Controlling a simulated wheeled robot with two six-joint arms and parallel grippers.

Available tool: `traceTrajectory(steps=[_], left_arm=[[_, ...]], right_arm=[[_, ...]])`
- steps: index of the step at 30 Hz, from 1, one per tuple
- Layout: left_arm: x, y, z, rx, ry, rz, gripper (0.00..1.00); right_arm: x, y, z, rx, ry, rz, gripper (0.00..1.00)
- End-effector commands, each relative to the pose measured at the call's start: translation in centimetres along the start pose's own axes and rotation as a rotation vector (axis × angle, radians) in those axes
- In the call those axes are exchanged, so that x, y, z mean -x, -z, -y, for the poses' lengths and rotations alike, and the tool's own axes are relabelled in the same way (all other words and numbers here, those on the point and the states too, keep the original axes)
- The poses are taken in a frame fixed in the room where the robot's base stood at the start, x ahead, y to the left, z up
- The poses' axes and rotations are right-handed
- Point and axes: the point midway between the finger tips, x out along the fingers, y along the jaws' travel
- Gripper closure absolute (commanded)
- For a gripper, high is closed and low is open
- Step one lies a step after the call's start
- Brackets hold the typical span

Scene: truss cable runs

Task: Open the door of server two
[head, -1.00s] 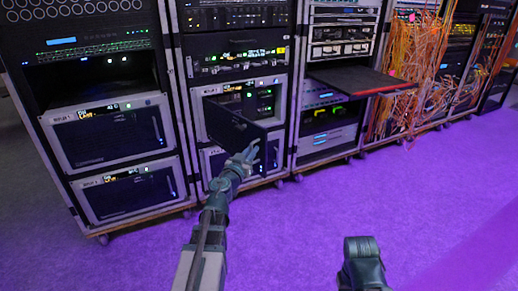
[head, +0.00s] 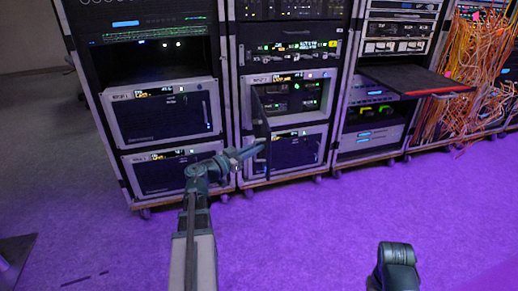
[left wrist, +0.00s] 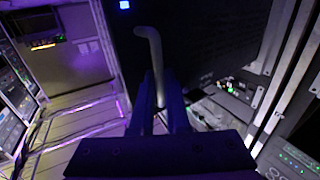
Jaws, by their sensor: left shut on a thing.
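The server (head: 292,95) in the upper case of the middle rack has its dark door (head: 259,118) swung well open, hinged on the left. The door stands out toward me, almost edge-on, and the lit inside shows. I cannot read its label surely. My left gripper (head: 254,150) is at the door's free edge, low down. In the left wrist view the jaws (left wrist: 158,100) are shut around a pale bent door handle (left wrist: 148,50), with the dark door panel (left wrist: 205,40) behind. My right gripper is not in view; only a dark part of my right arm shows.
A closed server (head: 298,147) sits below the open one. The left rack holds two closed servers (head: 160,112). A shelf (head: 415,80) juts out from the rack on the right, and orange cables (head: 470,70) hang beyond it. The purple floor (head: 300,220) in front is clear.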

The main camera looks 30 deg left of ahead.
Motion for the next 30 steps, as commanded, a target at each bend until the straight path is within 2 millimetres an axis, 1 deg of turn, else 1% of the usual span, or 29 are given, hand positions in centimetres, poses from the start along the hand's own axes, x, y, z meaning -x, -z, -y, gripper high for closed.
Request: traceTrajectory(steps=[9, 10, 11, 12, 20, 23, 25, 30], left_arm=[[0.0, 0.0, 0.2, 0.0, 0.004, -0.001, 1.0], [0.0, 0.0, 0.2, 0.0, 0.004, -0.001, 0.81], [0.0, 0.0, 0.2, 0.0, 0.004, -0.001, 0.76], [0.0, 0.0, 0.2, 0.0, 0.003, -0.001, 0.74], [0.2, 0.0, 0.1, 0.0, 0.003, 0.0, 0.74], [1.2, 0.0, 0.1, 0.0, 0.004, 0.0, 0.74], [2.3, 0.0, 0.0, 0.0, 0.006, 0.0, 0.74], [6.1, 0.0, 0.0, 0.0, 0.008, 0.0, 0.74]], right_arm=[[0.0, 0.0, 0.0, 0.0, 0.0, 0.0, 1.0], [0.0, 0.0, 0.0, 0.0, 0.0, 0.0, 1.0], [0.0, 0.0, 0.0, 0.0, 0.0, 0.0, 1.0], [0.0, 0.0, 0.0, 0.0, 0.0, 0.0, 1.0], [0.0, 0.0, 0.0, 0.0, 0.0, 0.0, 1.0], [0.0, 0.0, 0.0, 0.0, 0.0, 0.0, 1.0], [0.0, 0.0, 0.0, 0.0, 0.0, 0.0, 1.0], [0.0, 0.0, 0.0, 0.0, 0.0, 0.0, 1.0]])
